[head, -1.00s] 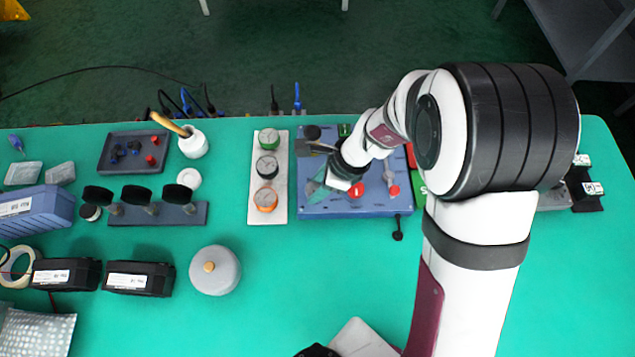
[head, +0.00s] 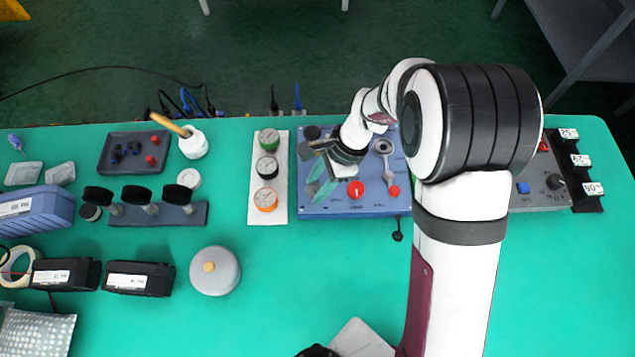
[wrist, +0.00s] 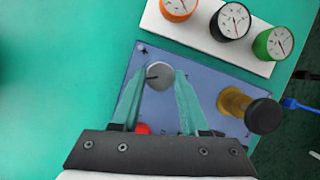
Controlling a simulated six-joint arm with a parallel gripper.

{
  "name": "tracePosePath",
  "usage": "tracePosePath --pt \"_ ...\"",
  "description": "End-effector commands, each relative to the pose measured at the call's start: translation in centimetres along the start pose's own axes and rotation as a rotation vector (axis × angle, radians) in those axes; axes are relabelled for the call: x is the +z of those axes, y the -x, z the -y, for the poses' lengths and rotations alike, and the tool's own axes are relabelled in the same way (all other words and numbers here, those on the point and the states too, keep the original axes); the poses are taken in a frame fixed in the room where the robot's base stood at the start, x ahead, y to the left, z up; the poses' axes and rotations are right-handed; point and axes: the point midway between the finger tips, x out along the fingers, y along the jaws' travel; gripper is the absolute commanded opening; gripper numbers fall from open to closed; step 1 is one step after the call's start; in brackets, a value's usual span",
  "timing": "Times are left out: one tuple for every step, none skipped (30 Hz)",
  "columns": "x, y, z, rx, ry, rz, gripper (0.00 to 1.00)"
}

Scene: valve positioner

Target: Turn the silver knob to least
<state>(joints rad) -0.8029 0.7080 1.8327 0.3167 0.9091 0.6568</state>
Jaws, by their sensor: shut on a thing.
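The silver knob (wrist: 160,74) is a small round knob near a corner of the blue panel box (head: 345,210). A dark mark shows on its left part in the wrist view. My gripper (wrist: 161,78) has its two green fingers on either side of the knob and is shut on it.
A red knob (head: 356,189), a grey lever (head: 389,178) and a black-topped brass knob (wrist: 255,111) are on the box close to my gripper. A white plate (head: 279,216) with three gauges lies to its left.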

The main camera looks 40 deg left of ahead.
Motion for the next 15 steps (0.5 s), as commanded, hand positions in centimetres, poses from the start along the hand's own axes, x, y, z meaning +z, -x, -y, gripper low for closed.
tracePosePath --pt "0.04 0.03 0.11 0.015 0.038 0.001 0.00" --pt "0.01 0.01 0.11 0.027 0.066 0.000 0.00" --pt "0.02 0.02 0.16 0.041 0.101 0.000 0.00" --pt "0.04 0.03 0.17 0.052 0.127 0.001 0.00" --pt "0.03 0.04 0.22 0.063 0.154 0.000 0.00" --pt "0.06 0.02 0.21 0.078 0.188 0.001 0.00" --pt "0.04 0.01 0.25 0.089 0.216 0.000 0.00" --pt "0.09 0.00 0.26 0.100 0.242 0.001 0.00" --pt "0.09 0.01 0.30 0.114 0.278 0.000 0.00" --pt "0.11 0.02 0.32 0.125 0.303 0.001 0.00" --pt "0.10 0.00 0.33 0.136 0.331 0.000 0.00" --pt "0.11 -0.01 0.36 0.151 0.365 0.001 0.00" --pt "0.11 -0.02 0.37 0.162 0.390 0.001 0.00" --pt "0.13 -0.01 0.38 0.173 0.417 0.001 0.00" --pt "0.15 -0.01 0.44 0.187 0.453 0.001 0.00"
